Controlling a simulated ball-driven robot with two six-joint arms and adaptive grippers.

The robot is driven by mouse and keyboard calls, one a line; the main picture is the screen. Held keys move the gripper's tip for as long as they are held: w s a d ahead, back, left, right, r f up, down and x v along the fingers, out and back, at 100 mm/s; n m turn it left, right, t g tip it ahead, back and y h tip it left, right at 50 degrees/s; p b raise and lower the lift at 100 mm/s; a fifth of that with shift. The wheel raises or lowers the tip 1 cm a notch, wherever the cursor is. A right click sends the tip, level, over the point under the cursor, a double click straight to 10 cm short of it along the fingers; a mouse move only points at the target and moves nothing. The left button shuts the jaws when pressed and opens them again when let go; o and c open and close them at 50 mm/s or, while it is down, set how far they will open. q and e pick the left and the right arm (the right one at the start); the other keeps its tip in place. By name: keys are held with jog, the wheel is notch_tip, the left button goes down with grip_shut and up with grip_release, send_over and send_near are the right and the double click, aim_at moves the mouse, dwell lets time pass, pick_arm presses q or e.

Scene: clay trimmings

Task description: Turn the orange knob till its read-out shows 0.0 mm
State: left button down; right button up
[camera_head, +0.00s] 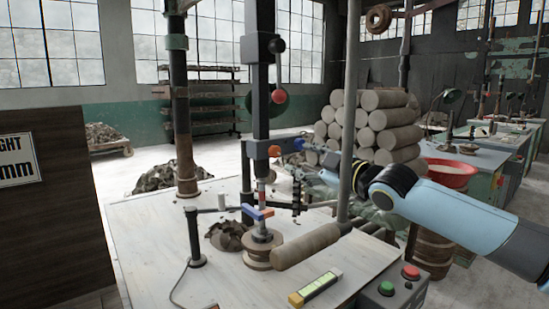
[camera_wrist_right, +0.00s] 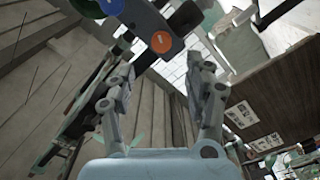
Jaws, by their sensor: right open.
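The orange knob (camera_head: 274,151) is on the front of the dark blue-grey head of the upright press, above the table. In the right wrist view it shows as an orange disc (camera_wrist_right: 161,42), ahead of the fingers and near the middle. My right gripper (camera_head: 298,172) reaches in from the right, close to the press head, just right of and below the knob. Its two fingers (camera_wrist_right: 163,82) are spread, with nothing between them, and appear apart from the knob. I cannot make out a numeric read-out for the knob. My left gripper is not in view.
A blue knob (camera_head: 299,144) sits right of the orange one. Below are a blue-orange arm (camera_head: 256,212), a round wooden base (camera_head: 262,252), a clay roll (camera_head: 306,246) and trimmings (camera_head: 227,236). A grey pole (camera_head: 348,110) stands near my wrist. The table's (camera_head: 150,240) left part is clear.

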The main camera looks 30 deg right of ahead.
aim_at(277, 153)
jog(key=w+b, duration=0.1)
jog(key=w, duration=0.1)
jog(key=w+b, duration=0.1)
jog(key=w, duration=0.2)
jog(key=w+b, duration=0.1)
jog(key=w, duration=0.2)
jog(key=shift+w+a+f, duration=0.15)
jog(key=shift+w+a, duration=0.1)
jog(key=shift+a, duration=0.1)
jog(key=shift+w, duration=0.4)
grip_shut()
